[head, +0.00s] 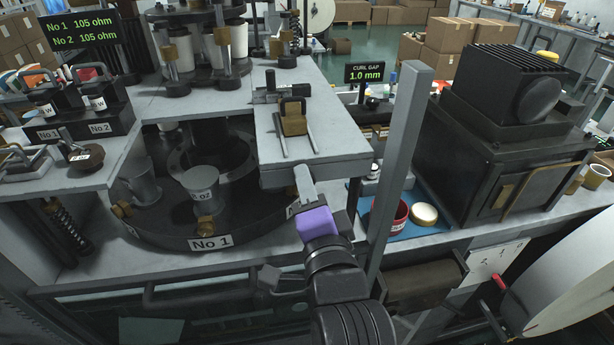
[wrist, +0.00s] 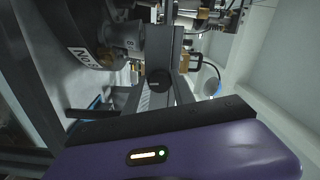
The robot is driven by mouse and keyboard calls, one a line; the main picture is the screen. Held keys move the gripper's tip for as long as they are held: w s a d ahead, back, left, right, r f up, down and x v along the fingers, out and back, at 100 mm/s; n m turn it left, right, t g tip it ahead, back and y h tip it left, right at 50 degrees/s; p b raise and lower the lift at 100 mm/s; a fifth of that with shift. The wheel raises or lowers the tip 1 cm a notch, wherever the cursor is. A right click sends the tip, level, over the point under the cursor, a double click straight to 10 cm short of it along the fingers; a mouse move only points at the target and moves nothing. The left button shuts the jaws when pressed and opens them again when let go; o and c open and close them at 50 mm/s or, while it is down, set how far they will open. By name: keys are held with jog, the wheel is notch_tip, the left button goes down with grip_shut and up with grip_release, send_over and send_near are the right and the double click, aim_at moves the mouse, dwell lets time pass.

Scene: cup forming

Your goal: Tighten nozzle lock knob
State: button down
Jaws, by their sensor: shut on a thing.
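A dark round knob (wrist: 158,79), which I take to be the nozzle lock knob, shows in the wrist view at the ends of my gripper's fingers. My gripper (head: 303,176) is shut on it, with its purple body close behind in both views. In the head view the grey fingers reach the front edge of the grey overhanging plate (head: 345,166). The knob cannot be made out there, as the gripper and plate cover that place. Whether the knob has turned cannot be told.
The round No 1 turntable (head: 155,232), carrying grey cup forms, lies left of my gripper. A grey upright post (head: 398,165) stands close on the right. Beyond it are a red cup (head: 396,214) on a blue mat and a black finned machine (head: 500,140).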

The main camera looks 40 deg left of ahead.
jog(key=m+p, duration=0.2)
jog(key=m, duration=0.2)
jog(key=shift+m+p, duration=0.3)
jog(key=shift+p, duration=0.05)
dwell(0.4)
jog(key=c, duration=1.1)
grip_release()
jog(key=shift+o, duration=0.2)
jog(key=b+v, duration=0.1)
jog(key=v, duration=0.7)
jog(key=shift+w, duration=0.1)
